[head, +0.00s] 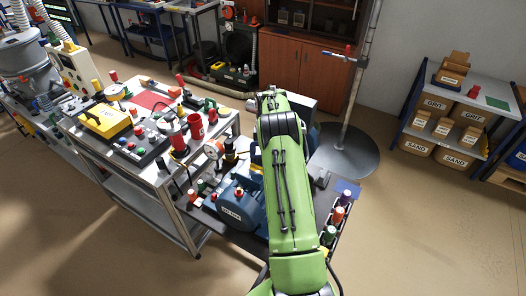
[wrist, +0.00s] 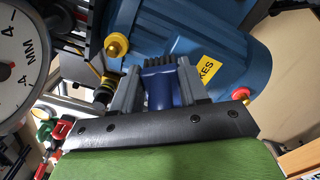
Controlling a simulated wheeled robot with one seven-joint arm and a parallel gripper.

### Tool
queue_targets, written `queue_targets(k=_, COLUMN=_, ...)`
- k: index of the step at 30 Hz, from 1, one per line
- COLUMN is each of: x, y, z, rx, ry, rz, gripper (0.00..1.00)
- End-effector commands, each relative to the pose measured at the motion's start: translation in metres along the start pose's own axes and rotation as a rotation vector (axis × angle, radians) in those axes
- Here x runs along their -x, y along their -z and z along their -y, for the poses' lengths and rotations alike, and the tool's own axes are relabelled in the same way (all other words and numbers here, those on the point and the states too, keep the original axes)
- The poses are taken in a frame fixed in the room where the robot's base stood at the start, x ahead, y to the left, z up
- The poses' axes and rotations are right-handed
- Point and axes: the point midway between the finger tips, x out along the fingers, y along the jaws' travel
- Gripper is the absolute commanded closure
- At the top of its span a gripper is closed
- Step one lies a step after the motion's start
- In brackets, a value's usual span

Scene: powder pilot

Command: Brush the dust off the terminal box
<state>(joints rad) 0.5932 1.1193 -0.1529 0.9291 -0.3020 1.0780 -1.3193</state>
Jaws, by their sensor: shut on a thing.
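A brush (wrist: 160,88) with a blue body and dark bristles is clamped between the grey fingers of my gripper (wrist: 160,80) in the wrist view. Its bristles point away from me, towards a large blue housing (wrist: 245,60) with a yellow label (wrist: 208,68) partly hidden by my right finger. I cannot tell whether the bristles touch it. I cannot single out the terminal box or see dust on it. In the head view a blue machine (head: 241,203) with a white label stands left of my green arm, which hides my gripper and part of the machine.
A round dial gauge (wrist: 18,65) is close on the left in the wrist view. Yellow (wrist: 117,43) and red-yellow (wrist: 241,94) knobs are near the housing. In the head view, a cluttered bench (head: 160,92) stands left, and a rack of bottles (head: 331,234) is right of my arm.

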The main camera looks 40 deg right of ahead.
Motion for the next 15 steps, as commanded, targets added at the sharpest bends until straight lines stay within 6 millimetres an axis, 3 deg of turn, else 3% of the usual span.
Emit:
queue_targets(k=6, x=-0.001, y=-0.001, z=0.001, rx=-0.001, ry=0.003, rz=0.001, gripper=1.00)
queue_targets(k=15, x=-0.003, y=0.015, z=0.024, rx=-0.001, ry=0.002, rz=0.001, gripper=1.00)
